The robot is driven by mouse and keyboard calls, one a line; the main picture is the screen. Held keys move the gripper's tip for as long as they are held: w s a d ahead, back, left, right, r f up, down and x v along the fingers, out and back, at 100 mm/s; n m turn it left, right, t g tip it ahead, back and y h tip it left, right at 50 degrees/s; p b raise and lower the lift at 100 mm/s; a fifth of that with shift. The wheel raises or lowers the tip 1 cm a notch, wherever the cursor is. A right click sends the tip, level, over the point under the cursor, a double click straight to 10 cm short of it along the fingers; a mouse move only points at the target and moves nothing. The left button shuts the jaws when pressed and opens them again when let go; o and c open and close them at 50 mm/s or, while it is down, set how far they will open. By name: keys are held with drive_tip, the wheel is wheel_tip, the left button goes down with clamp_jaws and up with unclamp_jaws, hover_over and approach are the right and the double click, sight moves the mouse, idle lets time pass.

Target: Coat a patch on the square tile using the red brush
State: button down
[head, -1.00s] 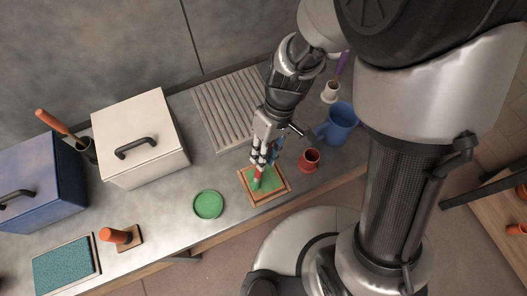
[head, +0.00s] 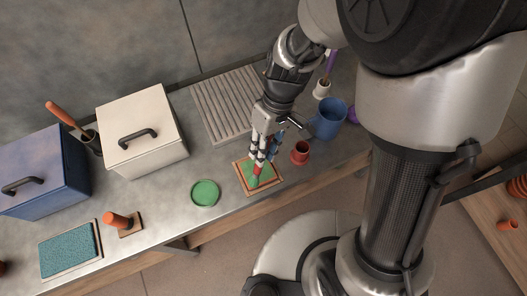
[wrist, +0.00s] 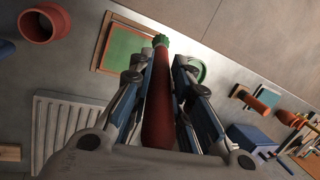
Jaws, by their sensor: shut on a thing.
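My gripper (head: 262,152) is shut on the red brush and holds it with its tip downward over the square tile. In the wrist view the red brush (wrist: 158,105) has a long red handle between the fingers and a green tip. The square tile (head: 274,180) lies on the counter with a terracotta border and a large green area; it also shows in the wrist view (wrist: 116,68). The brush tip overlaps the green area in the head view; I cannot tell whether it touches. The fingers and brush hide part of the tile.
A green round dish (head: 205,193) stands left of the tile. A red cup (head: 300,154) and a blue mug (head: 328,122) stand to its right. A ridged rack (head: 215,112) lies behind. A white lidded box (head: 140,135) and a blue box (head: 45,175) stand left.

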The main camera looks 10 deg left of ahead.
drive_tip(key=shift+r+p, duration=1.2)
drive_tip(key=shift+r, duration=0.6)
